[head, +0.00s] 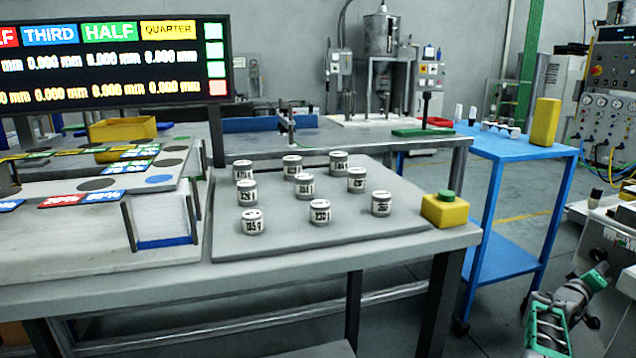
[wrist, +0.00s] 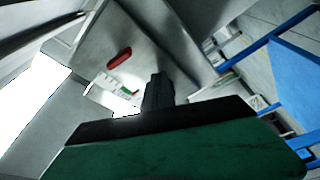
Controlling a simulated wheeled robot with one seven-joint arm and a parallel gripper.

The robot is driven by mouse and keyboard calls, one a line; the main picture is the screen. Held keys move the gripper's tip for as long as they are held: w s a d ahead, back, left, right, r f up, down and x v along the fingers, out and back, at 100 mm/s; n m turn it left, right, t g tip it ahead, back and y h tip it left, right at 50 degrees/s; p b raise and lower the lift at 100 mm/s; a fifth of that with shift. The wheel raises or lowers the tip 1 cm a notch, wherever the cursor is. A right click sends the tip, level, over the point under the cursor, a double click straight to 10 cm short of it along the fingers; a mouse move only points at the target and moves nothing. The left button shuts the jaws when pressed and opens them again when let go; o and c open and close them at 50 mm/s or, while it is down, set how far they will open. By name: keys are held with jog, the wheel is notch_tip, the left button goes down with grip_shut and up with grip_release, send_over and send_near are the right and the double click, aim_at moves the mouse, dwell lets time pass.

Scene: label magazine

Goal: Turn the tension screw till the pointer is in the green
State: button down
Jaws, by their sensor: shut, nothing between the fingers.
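In the wrist view my gripper (wrist: 158,84) shows as a dark closed pair of fingers above my green and black gripper body, shut and empty. Beyond it is a pale grey metal panel. A small white scale (wrist: 128,91) with green and red marks lies on the panel, just left of the fingers. A red oval piece (wrist: 119,57) sits above the scale. I cannot make out the pointer's position. I cannot tell which part is the tension screw, or whether the fingers touch anything. In the head view only part of my green and grey arm shows, at the lower right.
In the head view a grey table (head: 350,252) carries a mat (head: 275,246) with several small labelled jars, and a yellow box with a green button (head: 445,209). A blue trolley (head: 510,146) stands at right. Blue rails (wrist: 270,40) show in the wrist view.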

jog(key=shift+w+a+f+b, duration=0.15)
jog(key=shift+w+f+b, duration=0.25)
jog(key=shift+b, duration=0.7)
jog(key=shift+w+b, duration=0.1)
jog(key=shift+b, duration=0.3)
jog(key=v, duration=0.6)
jog(key=shift+w+a+p, duration=0.25)
jog(key=shift+w+p, duration=0.05)
jog(key=shift+w, duration=0.05)
